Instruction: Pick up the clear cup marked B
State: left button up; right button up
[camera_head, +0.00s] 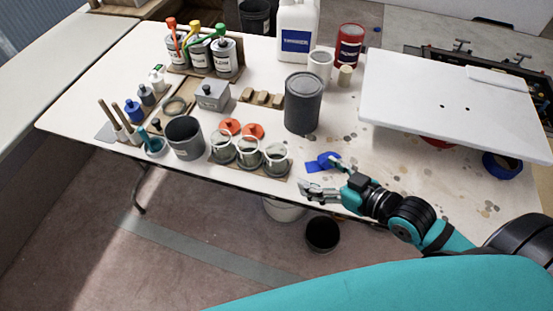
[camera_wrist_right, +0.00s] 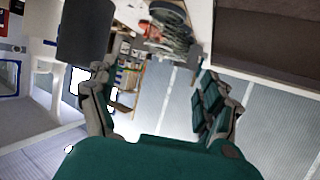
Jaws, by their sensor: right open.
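Three clear cups stand in a row on a brown board (camera_head: 220,160) near the table's front edge: a left one (camera_head: 222,149), a middle one (camera_head: 248,153) and a right one (camera_head: 277,159). I cannot read their markings, so I cannot tell which is B. My right gripper (camera_head: 314,175) is open and empty, just right of the right cup and apart from it, over the front edge. In the right wrist view its fingers (camera_wrist_right: 155,95) stand wide apart with nothing between them. My left gripper is not in view.
A dark grey can (camera_head: 303,103) stands behind the cups; a grey pot (camera_head: 184,138) stands to their left. Two orange lids (camera_head: 242,129) lie just behind the cups. A blue item (camera_head: 317,163) lies beside my right gripper. A white panel (camera_head: 460,102) covers the table's right side.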

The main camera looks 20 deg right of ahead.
send_near(270, 151)
jog(key=shift+w+a, duration=0.55)
jog(key=shift+w, duration=0.25)
jog(key=shift+f+p+x, duration=0.2)
jog(key=shift+p+x, duration=0.25)
jog(key=shift+x, duration=2.6)
jog(key=shift+s+d, duration=0.1)
jog(key=shift+d, duration=0.05)
jog(key=c, duration=1.1)
